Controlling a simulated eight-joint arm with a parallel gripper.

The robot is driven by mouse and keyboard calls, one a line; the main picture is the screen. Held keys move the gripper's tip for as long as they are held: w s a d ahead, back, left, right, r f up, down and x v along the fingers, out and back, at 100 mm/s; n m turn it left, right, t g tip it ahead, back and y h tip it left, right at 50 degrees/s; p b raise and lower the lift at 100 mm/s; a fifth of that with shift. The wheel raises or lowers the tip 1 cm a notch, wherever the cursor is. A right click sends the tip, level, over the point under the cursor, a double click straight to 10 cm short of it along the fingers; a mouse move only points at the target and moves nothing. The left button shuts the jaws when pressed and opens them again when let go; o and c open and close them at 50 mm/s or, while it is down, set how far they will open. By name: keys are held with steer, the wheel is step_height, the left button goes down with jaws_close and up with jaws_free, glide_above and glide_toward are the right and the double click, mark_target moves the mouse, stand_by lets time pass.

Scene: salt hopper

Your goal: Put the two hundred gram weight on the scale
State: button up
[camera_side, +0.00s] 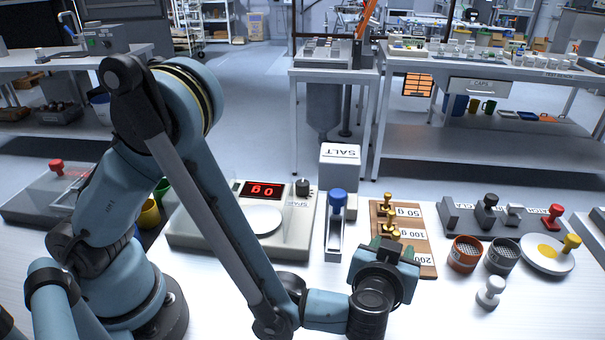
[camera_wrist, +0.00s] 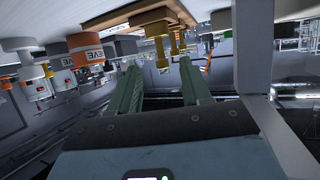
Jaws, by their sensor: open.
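The scale (camera_side: 184,240) stands left of centre in the side view, with a bare round pan (camera_side: 262,219) and a lit red display (camera_side: 262,190). A wooden board (camera_side: 429,271) to its right bears brass weights beside labels 50 g, 100 g and 200 g. The nearest brass weight (camera_side: 396,236), by the 200 g label, is partly hidden by my gripper (camera_side: 392,246). In the wrist view, my green fingers (camera_wrist: 158,68) are open, and a brass weight (camera_wrist: 160,52) appears between their tips. I cannot tell whether they touch it. The other brass weights are behind it.
A blue-knobbed device (camera_side: 336,215) stands between scale and board, with the SALT box (camera_side: 340,165) behind. Right of the board are an orange sieve cup (camera_side: 464,255), a grey one (camera_side: 501,256), a white knobbed piece (camera_side: 490,292) and a white dish (camera_side: 535,262).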

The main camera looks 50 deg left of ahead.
steer(key=shift+v, duration=2.1)
steer(key=shift+c, duration=0.3)
